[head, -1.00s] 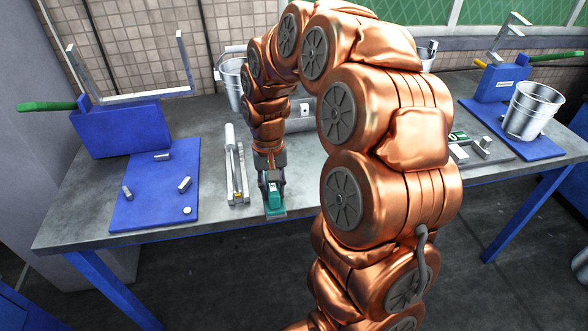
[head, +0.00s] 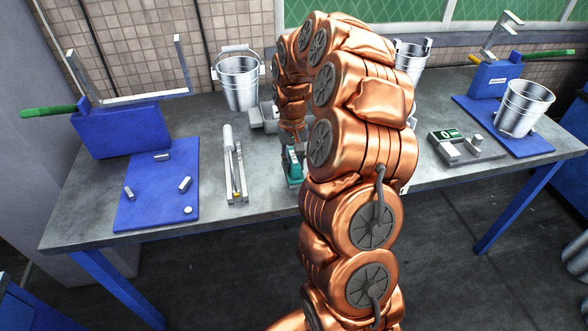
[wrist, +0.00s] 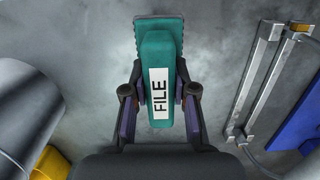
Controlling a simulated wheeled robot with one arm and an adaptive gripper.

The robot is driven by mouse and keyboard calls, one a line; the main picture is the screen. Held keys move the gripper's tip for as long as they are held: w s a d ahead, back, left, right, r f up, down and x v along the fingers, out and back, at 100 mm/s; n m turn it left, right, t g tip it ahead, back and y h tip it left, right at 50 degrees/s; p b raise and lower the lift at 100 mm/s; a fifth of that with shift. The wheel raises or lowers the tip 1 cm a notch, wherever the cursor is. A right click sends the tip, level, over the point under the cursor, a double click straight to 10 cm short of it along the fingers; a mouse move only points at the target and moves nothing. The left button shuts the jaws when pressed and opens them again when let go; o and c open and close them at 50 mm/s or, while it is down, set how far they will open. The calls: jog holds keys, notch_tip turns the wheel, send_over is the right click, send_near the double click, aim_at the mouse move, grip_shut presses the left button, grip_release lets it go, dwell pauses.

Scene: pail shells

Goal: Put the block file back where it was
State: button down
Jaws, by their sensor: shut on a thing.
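The block file is a teal block with a white FILE label, seen in the wrist view (wrist: 159,45) and in the head view (head: 294,165). My gripper (wrist: 160,108) is shut on it, one finger on each side of the block. In the head view my gripper (head: 292,158) is low over the front middle of the table, partly hidden by my arm. I cannot tell whether the block touches the tabletop. No marked place for the block file shows.
A metal holder with a white-handled tool (head: 233,165) lies to the left. A blue mat (head: 150,205) with small metal pieces is further left. A pail (head: 239,82) stands behind; a scale (head: 455,146) and another pail (head: 522,107) are at right. Bare table (head: 265,190) lies in front.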

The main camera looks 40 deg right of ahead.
jog(key=shift+f+p, duration=0.9)
jog(key=shift+f, duration=0.7)
jog(key=shift+d+f, duration=0.1)
jog(key=shift+f, duration=0.1)
jog(key=shift+f, duration=0.2)
jog(key=c, duration=0.9)
grip_release()
jog(key=shift+r, duration=0.1)
